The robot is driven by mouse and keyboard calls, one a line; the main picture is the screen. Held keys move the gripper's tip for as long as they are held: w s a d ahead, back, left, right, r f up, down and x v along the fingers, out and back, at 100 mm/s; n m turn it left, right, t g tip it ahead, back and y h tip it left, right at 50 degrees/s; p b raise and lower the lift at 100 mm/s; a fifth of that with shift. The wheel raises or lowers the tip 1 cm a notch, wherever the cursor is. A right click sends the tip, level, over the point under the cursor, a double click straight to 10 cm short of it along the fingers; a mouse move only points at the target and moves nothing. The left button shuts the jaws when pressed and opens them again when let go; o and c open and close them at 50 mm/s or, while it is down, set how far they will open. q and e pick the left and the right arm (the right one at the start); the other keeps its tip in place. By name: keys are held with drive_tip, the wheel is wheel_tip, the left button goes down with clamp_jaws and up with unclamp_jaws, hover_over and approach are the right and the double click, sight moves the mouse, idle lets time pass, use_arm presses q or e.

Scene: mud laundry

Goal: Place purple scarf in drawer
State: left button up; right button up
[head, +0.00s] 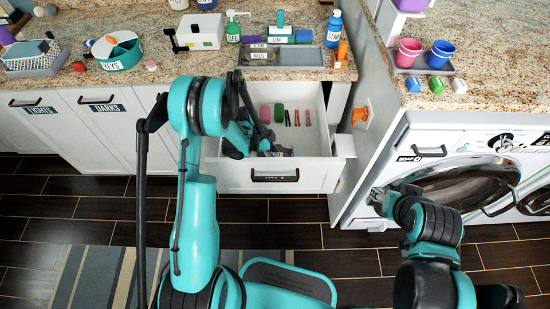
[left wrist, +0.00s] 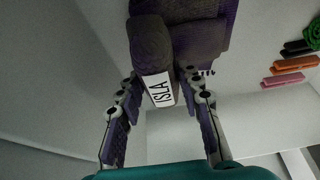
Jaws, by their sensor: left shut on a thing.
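The open drawer (head: 230,175) under the counter is pulled out, with a dark handle on its white front. In the left wrist view, my left gripper (left wrist: 160,88) is shut on the rolled, dark purple-grey scarf (left wrist: 195,38), which has a white tag reading ISLA. The scarf is low in the drawer, close to the floor; I cannot tell if it touches. In the head view my arm mostly hides it. My right gripper (head: 383,203) is by the washer front; its fingers are unclear.
Rolled pink (head: 266,114) and green (head: 279,113) items and several slim clips (head: 297,117) lie at the drawer's back and right. The counter above holds bottles, a grey tray (head: 313,56) and bins. A washer (head: 460,180) stands right.

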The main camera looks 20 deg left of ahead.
use_arm(q)
drive_tip(key=shift+f, duration=0.15)
drive_tip(key=shift+f, duration=0.15)
drive_tip(key=o, duration=1.2)
drive_tip(key=shift+o, duration=0.2)
